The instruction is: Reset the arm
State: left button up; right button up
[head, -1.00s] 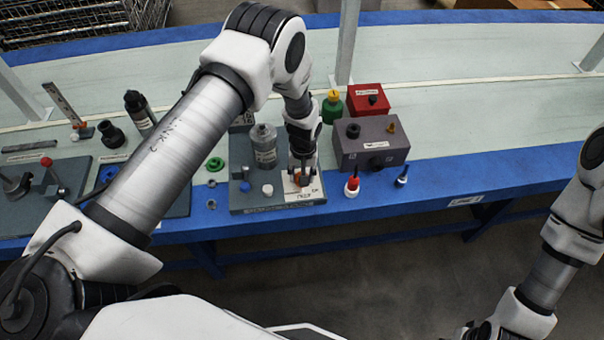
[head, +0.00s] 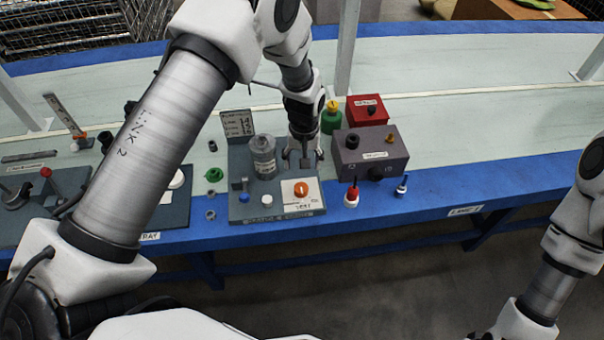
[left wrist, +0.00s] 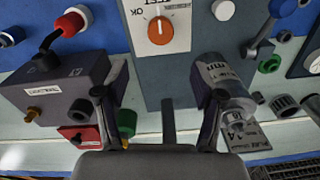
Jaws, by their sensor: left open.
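My left gripper (head: 303,161) is open and empty, raised behind the white panel. The orange knob (head: 301,189) sits on the white panel (head: 286,199) at the front right of the grey station (head: 240,208). The knob also shows in the left wrist view (left wrist: 160,30), beside an "OK" mark, and the gripper is apart from it. A grey canister (head: 263,158) stands close to the left of the gripper. My right arm shows at the right edge, but its gripper is out of view.
A grey box (head: 358,152) with knobs stands just right of the gripper. A red box (head: 360,112) and a green bottle (head: 331,117) are behind it. A red-and-white bottle (head: 351,195) stands near the front edge. The table's right side is clear.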

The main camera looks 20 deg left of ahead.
pick_arm(q)
jog(key=shift+r, duration=0.55)
jog(key=s+f, duration=0.2)
jog(key=s+f+g, duration=0.1)
jog(key=s+f, duration=0.1)
jog(key=s, duration=0.1)
jog(key=s+a+f+g, duration=0.1)
jog(key=s+f, duration=0.1)
jog(key=s, duration=0.1)
jog(key=shift+a+f, duration=0.1)
jog(key=shift+f, duration=0.2)
jog(key=s+a+f+m+t, duration=0.1)
jog(key=s+f+m, duration=0.1)
jog(key=s, duration=0.9)
jog(key=s+a+f+m+t, duration=0.1)
jog(key=s+f+m, duration=0.1)
jog(key=s, duration=0.9)
jog(key=shift+s+a+f, duration=0.15)
jog(key=shift+a+f, duration=0.1)
jog(key=shift+f, duration=0.05)
